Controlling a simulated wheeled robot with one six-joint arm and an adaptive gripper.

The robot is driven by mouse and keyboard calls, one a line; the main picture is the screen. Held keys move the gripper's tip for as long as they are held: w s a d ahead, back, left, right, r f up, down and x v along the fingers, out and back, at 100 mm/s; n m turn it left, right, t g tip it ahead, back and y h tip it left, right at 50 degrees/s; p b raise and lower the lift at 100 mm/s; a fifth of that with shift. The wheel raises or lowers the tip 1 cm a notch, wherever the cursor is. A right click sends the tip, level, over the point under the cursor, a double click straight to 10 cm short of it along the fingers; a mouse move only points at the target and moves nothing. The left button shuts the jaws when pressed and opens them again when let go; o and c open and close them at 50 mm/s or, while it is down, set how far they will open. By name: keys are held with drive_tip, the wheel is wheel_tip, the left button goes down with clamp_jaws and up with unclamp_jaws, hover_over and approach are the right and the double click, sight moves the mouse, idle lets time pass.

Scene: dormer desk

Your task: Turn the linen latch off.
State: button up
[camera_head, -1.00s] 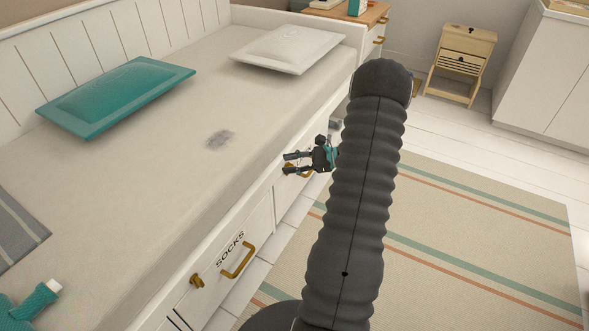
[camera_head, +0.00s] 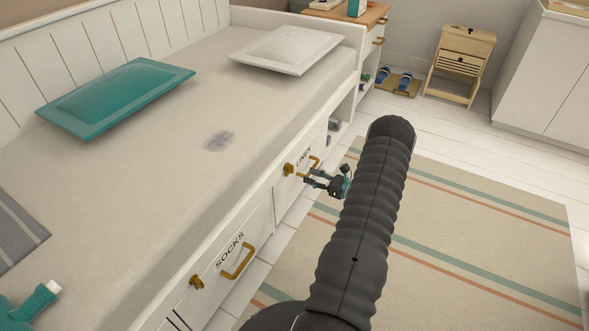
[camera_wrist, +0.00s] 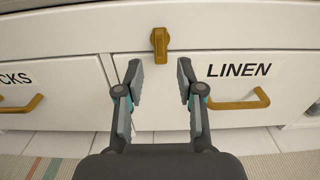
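The linen latch (camera_head: 288,169) is a small brass piece at the upper left of the drawer marked LINEN (camera_head: 304,157). In the wrist view the latch (camera_wrist: 159,45) points up and down, and its lower end overlaps the top edge of the linen drawer front (camera_wrist: 230,112). My gripper (camera_head: 309,180) is in front of the drawer, beside the latch. In the wrist view my gripper (camera_wrist: 159,76) is open and empty, its fingers spread to either side below the latch. The fingers appear apart from the latch.
The linen drawer's brass handle (camera_wrist: 240,103) is to the right. The SOCKS drawer (camera_head: 238,262) has its own latch (camera_head: 196,282) and handle (camera_head: 239,261). The bed (camera_head: 150,190) rises above the drawers. A striped rug (camera_head: 470,225) covers open floor.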

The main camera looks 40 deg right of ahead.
sight(290, 171)
drive_tip(key=x, duration=0.7)
drive_tip(key=shift+w+a, duration=0.15)
drive_tip(key=shift+w, duration=0.2)
clamp_jaws()
